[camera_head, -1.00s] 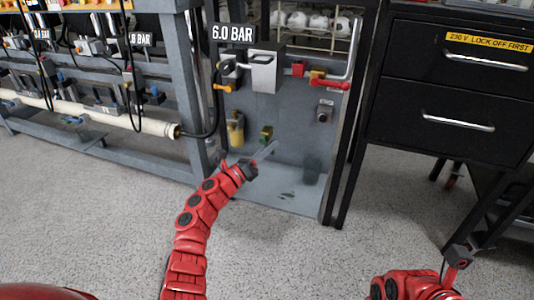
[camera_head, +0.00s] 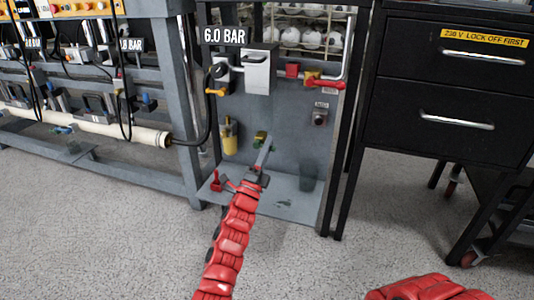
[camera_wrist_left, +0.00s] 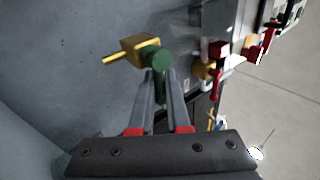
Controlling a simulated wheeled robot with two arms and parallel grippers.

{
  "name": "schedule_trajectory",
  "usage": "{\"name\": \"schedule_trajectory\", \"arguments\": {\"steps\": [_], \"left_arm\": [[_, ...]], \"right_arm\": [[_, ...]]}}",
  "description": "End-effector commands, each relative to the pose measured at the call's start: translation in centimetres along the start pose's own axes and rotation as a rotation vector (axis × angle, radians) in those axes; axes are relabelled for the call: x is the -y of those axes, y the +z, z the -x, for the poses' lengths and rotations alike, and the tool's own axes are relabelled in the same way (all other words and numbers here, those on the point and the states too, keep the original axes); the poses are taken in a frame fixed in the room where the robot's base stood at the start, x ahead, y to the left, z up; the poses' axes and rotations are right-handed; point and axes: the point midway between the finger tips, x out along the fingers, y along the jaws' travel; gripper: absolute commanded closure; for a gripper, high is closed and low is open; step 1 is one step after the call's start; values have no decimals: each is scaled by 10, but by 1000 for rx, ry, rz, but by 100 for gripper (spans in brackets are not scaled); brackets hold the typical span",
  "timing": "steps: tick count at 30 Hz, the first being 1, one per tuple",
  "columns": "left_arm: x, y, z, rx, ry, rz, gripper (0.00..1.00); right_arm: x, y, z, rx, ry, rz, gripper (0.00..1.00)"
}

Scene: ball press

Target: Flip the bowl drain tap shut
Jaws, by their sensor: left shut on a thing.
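The drain tap has a small brass body with a green handle (camera_head: 261,138), low on the grey panel, right of a yellow bowl (camera_head: 230,136). In the left wrist view the brass body (camera_wrist_left: 139,47) has a thin brass stem pointing left, and the green handle (camera_wrist_left: 160,63) runs down between my fingers. My left gripper (camera_head: 265,146) reaches the tap from below and is shut on the green handle; its fingertips also show in the left wrist view (camera_wrist_left: 161,75). Part of the handle is hidden between the fingers. My right gripper is out of view.
A dark knob (camera_head: 319,117) is to the right. A black drawer cabinet (camera_head: 450,110) stands at right. The floor in front is clear.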

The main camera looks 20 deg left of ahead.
Motion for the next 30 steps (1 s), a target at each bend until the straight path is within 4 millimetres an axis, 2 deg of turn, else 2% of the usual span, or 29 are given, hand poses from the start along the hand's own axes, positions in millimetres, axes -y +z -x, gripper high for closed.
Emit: {"name": "schedule_trajectory", "arguments": {"steps": [9, 22, 23, 27, 30], "left_arm": [[1, 0, -1, 48, -3, 71, 100], [2, 1, -2, 53, -3, 78, 100], [2, 0, -2, 52, -3, 78, 84], [2, 0, -2, 52, -4, 77, 59], [2, 0, -2, 52, -4, 77, 56]], "right_arm": [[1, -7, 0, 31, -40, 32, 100], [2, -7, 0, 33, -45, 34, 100], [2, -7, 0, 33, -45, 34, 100], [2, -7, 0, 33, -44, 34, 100], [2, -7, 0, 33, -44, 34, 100]]}}
